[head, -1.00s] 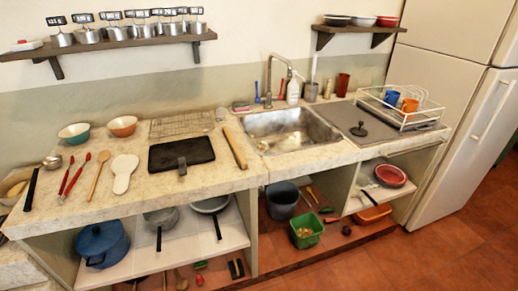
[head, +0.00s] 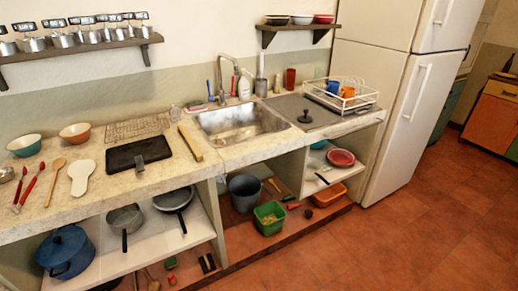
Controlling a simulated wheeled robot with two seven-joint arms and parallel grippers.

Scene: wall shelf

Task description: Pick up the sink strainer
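A small, pale metallic item (head: 216,141), which may be the sink strainer, sits on the counter at the front left corner of the sink (head: 240,124). It is too small to make out clearly. The sink is a steel basin set in the stone counter, with a tall tap behind it. Neither of my grippers shows in the head view.
A dish rack (head: 350,104) stands to the right. A green bin (head: 268,219) is below. The white fridge (head: 393,120) bounds the counter's right. Floor (head: 400,240) in front is clear.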

